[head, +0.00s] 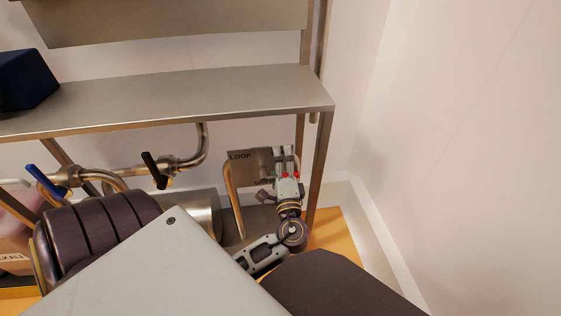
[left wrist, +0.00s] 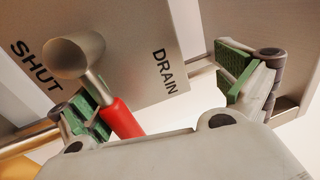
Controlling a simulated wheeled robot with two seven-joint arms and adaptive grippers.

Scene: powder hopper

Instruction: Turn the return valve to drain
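The return valve has a metal hub (left wrist: 75,55) and a thin stem leading to a red handle (left wrist: 120,118) in the left wrist view. The stem points down and right, between the SHUT and DRAIN labels. My left gripper (left wrist: 170,95) is open, with its green-padded fingers spread wide. The red handle lies between them, close beside the left finger; I cannot tell whether they touch. In the head view my left gripper (head: 286,155) is at the LOOP panel (head: 240,170) and hides part of it. My right gripper is not in view.
A metal shelf (head: 190,98) spans above the panel, with its upright post (head: 319,165) close to the right of my gripper. Pipes with a blue lever (head: 45,182) and a black lever (head: 155,170) are at left. A white wall (head: 460,140) stands at right.

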